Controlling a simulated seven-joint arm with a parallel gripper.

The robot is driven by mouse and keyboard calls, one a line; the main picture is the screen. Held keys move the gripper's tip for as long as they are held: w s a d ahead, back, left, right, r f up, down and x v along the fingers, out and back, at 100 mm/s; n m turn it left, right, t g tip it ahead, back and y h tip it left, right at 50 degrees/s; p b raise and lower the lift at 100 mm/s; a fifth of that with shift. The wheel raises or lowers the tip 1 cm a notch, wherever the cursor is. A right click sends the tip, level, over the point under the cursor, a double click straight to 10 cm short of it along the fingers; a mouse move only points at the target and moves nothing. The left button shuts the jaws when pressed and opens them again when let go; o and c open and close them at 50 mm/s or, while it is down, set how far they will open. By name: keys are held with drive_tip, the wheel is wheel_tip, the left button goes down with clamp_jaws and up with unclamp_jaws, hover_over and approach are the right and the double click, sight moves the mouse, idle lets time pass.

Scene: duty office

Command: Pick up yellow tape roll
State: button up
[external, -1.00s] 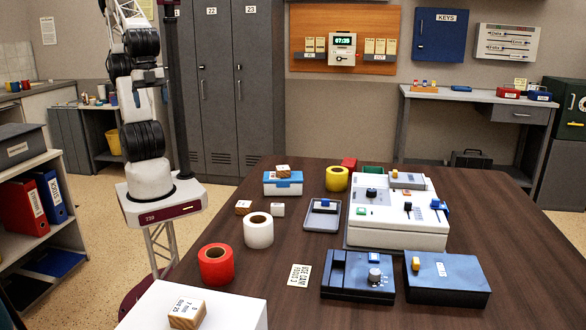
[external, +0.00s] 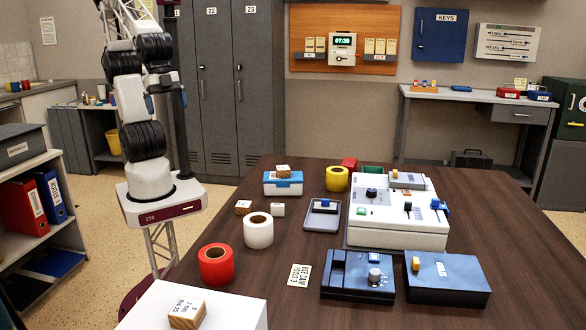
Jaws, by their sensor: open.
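The yellow tape roll (external: 337,180) lies flat on the dark wooden table, toward its far side. It stands between a blue and white box (external: 283,187) on its left and the white control panel (external: 395,232) on its right. A red object (external: 349,164) is close behind it. My arm rises at the left, off the table, and runs out of the top of the picture. I cannot make out my gripper in this view, and nothing of it shows near the tape roll.
A white tape roll (external: 258,231) and a red tape roll (external: 215,265) stand nearer on the table's left. A grey tray (external: 310,227) is in front of the yellow roll. Two dark blue boxes lie at the front right. The table's right side is clear.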

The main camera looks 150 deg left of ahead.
drive_tip(key=w+a+f+n+t+y, duration=0.15)
drive_tip(key=w+a+f, duration=0.3)
drive_tip(key=a, duration=0.55)
drive_tip(key=w+a+f+n+t+y, duration=0.1)
drive_tip(key=w+a+f+n+y, duration=0.15)
drive_tip(key=w+a, duration=0.55)
drive_tip(key=w+a+f+n+t+y, duration=0.1)
drive_tip(key=w+a+f, duration=0.25)
drive_tip(key=a, duration=0.85)
drive_tip(key=n+t+y, duration=0.2)
drive_tip(key=n+y, duration=0.1)
drive_tip(key=y, duration=0.1)
approach(336, 170)
drive_tip(key=w+a, duration=0.1)
drive_tip(key=shift+a+f, duration=0.2)
drive_tip(key=shift+f, duration=0.2)
drive_tip(key=shift+x, duration=1.3)
drive_tip(key=shift+w, duration=0.1)
drive_tip(key=shift+x, duration=2.55)
